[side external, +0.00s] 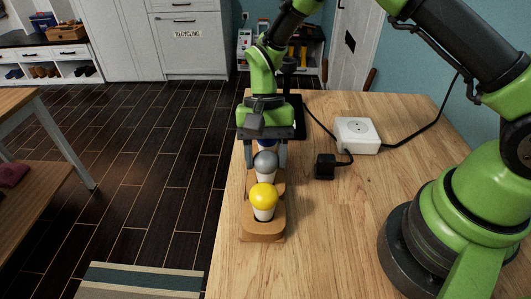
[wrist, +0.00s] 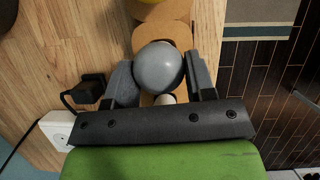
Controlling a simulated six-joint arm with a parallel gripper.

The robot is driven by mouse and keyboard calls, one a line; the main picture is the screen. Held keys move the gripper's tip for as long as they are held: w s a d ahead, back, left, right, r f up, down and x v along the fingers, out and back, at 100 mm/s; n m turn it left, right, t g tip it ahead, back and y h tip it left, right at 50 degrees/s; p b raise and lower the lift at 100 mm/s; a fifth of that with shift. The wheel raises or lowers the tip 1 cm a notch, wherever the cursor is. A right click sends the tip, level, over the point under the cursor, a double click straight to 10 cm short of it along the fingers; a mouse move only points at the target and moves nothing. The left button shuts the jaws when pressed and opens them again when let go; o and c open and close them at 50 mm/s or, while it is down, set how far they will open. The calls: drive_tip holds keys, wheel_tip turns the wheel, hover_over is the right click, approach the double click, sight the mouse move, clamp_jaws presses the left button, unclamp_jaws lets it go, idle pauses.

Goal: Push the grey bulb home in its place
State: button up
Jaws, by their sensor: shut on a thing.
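The grey bulb (side external: 265,161) is a round grey ball on a pale neck, standing upright over the wooden holder (side external: 262,238), behind the yellow bulb (side external: 263,195). My gripper (side external: 268,163) points down and is shut on the grey bulb, one finger on each side. In the wrist view the grey bulb (wrist: 158,66) sits between the two fingers of my gripper (wrist: 161,76). How deep its neck sits in the holder is hidden. A dark blue thing (side external: 267,142), perhaps another bulb, shows partly under my gripper.
A white socket box (side external: 357,135) and a black plug adapter (side external: 325,166) with a cable lie right of the holder on the wooden table (side external: 335,225). The table's left edge runs close beside the holder. The table in front of the adapter is clear.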

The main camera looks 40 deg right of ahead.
idle(0.4)
drive_tip(key=o, duration=1.1)
drive_tip(key=c, duration=0.4)
drive_tip(key=shift+r, duration=3.95)
